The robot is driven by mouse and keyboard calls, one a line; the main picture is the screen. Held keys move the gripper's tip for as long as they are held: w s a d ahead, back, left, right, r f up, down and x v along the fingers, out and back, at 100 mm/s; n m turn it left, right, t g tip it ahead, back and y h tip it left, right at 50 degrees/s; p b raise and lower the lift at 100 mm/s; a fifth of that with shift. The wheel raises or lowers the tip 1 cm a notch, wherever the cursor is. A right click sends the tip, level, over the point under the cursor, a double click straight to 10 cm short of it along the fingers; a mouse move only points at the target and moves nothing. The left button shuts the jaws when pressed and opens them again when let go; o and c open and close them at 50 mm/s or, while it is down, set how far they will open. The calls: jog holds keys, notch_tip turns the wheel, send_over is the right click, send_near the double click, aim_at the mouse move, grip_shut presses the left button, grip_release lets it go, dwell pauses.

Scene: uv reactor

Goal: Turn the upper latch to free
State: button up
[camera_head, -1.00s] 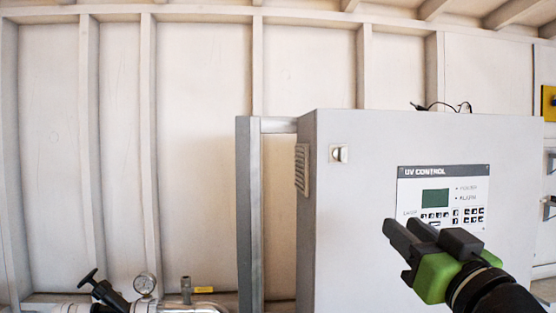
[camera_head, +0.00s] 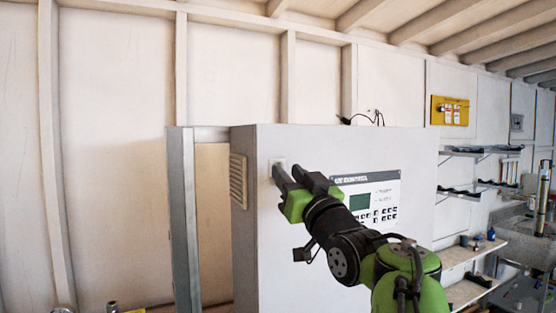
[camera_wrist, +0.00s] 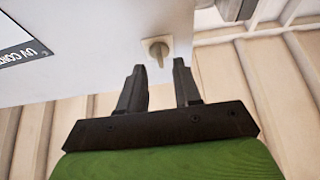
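The upper latch (camera_wrist: 158,50) is a small knob on a square pale plate near the corner of the grey UV control cabinet (camera_head: 300,230). In the wrist view it lies just beyond my fingertips, roughly between their lines. My gripper (camera_wrist: 157,68) is open, with two dark fingers apart and nothing between them. In the head view my gripper (camera_head: 284,172) is at the upper left of the cabinet front, and its fingers cover most of the latch plate (camera_head: 277,162). I cannot tell the exact gap between fingertips and latch.
The control panel (camera_head: 366,200) with screen and buttons is right of the latch, partly behind my arm. A vent (camera_head: 238,180) is on the cabinet's left side. A cable (camera_head: 362,119) lies on top. Shelves (camera_head: 480,190) and a sink bench (camera_head: 525,225) stand at the right.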

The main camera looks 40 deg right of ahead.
jog(key=shift+x, duration=1.1)
jog(key=shift+a, duration=0.1)
grip_shut()
